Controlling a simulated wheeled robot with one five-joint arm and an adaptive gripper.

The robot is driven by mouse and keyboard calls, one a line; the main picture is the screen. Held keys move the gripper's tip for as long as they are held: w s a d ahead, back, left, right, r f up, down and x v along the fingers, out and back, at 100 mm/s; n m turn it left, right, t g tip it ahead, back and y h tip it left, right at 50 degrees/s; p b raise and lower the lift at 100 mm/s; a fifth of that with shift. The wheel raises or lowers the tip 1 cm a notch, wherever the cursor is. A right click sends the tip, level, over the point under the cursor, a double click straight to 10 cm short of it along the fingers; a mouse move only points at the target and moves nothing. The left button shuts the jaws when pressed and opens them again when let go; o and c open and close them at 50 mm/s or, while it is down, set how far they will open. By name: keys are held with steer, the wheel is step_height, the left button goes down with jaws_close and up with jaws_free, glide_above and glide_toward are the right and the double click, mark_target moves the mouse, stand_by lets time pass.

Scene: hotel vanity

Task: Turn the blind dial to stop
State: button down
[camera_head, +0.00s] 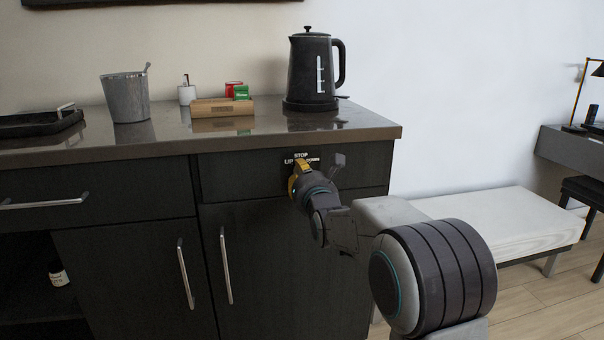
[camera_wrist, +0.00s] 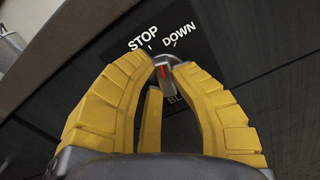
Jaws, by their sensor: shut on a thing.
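The blind dial (camera_wrist: 165,76) is a small grey knob with a red mark, on a dark label plate (camera_wrist: 208,38) with white lettering. STOP and DOWN are readable in the wrist view; other lettering is partly hidden by the fingers. In the head view the plate (camera_head: 301,157) reads STOP at the top with UP and DOWN below, on the cabinet front. My gripper (camera_wrist: 162,62) has its yellow fingers closed around the dial. The red mark shows on the knob, but I cannot tell exactly which word it points at. In the head view my gripper (camera_head: 297,180) hides the dial.
The cabinet top (camera_head: 170,142) overhangs just above the plate. On it stand a black kettle (camera_head: 312,70), a wooden box (camera_head: 220,106) and a metal bucket (camera_head: 125,97). Door handles (camera_head: 225,265) stick out below left. A white bench (camera_head: 495,222) is at the right.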

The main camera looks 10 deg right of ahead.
steer(key=shift+f+n, duration=0.1)
steer(key=shift+n, duration=0.7)
steer(key=shift+d, duration=0.1)
steer(key=c, duration=1)
jaws_free()
steer(key=shift+c, duration=0.2)
steer(key=s, duration=1.2)
